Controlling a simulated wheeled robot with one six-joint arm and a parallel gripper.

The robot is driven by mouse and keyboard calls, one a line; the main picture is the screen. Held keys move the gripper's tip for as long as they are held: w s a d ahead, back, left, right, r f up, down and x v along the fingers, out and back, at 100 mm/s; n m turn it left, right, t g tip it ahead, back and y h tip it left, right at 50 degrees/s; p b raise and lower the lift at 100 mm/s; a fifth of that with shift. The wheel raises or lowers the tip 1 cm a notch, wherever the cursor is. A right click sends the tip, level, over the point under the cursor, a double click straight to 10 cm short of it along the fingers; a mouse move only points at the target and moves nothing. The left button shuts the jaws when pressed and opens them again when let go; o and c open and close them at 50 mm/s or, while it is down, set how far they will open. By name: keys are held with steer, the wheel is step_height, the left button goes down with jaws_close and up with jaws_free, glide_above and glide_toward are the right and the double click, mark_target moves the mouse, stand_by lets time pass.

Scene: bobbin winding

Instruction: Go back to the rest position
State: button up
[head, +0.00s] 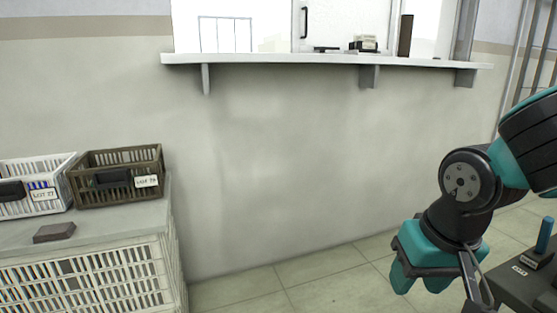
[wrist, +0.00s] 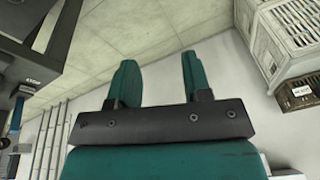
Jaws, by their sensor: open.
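My gripper (head: 419,282) hangs at the lower right of the head view, its teal fingers pointing down in front of the wall and above the tiled floor.
A dark bench (head: 518,289) with a blue upright handle (head: 544,234) stands close at right. At left, a white basket (head: 55,172) and a brown basket (head: 120,160) sit on a slatted white unit (head: 100,275) beside a dark block (head: 54,233). A shelf (head: 270,59) juts from the wall.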

steer(key=s+a+r+n+g+y, duration=0.2)
steer(key=s+a+r+n+y, duration=0.1)
steer(key=s+a+n, duration=0.55)
step_height(320, 180, up, 14)
steer(key=p, duration=1.4)
steer(key=shift+s+d+m, duration=0.15)
steer(key=shift+d+m, duration=0.1)
steer(key=shift+m, duration=0.2)
steer(key=shift+r, duration=0.1)
